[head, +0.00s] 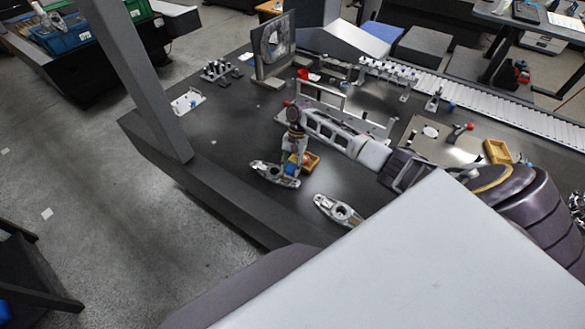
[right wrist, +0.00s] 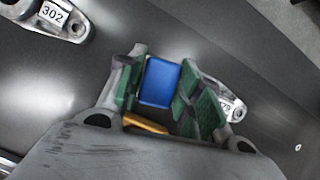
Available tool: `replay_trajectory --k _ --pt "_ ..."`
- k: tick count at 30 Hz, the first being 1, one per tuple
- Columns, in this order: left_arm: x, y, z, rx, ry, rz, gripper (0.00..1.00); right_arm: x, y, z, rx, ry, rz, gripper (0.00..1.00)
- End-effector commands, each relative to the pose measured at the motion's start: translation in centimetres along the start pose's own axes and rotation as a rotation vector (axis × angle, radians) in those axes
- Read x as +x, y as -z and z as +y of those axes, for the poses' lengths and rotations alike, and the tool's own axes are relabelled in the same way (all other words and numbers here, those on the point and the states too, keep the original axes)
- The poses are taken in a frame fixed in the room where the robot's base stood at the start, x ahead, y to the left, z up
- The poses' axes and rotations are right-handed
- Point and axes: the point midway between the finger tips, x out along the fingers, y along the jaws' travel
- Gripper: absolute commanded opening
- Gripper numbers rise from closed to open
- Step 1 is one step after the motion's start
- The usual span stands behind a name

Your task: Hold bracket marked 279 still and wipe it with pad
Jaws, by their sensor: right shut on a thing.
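My right gripper (head: 292,166) points down over the dark table and is shut on a blue pad (right wrist: 159,82), held between its green-lined fingers. A grey metal bracket (head: 275,175) lies flat just beside and below it in the head view. In the right wrist view, a bracket (right wrist: 238,107) with a label ending in 79 is partly hidden behind the right-hand finger. Whether the pad touches it I cannot tell. A second bracket (head: 338,211), nearer in the head view, appears to be the one labelled 302 (right wrist: 52,16). My left gripper is not in view.
A grey gantry column (head: 135,80) rises at the table's left. A fixture plate (head: 187,101) and a conveyor (head: 480,100) lie farther back. The table's front left area is clear.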

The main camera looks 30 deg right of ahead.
Motion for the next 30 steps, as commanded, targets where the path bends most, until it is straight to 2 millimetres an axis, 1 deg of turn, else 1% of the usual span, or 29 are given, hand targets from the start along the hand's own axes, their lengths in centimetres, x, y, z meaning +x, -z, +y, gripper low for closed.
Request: replay_trajectory --k 13,30 --pt "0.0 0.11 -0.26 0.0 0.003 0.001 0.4 -0.02 0.11 -0.5 0.13 0.054 0.0 0.16" --pt "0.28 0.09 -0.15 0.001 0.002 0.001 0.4 0.16 0.21 -0.51 0.14 0.058 0.0 0.16"
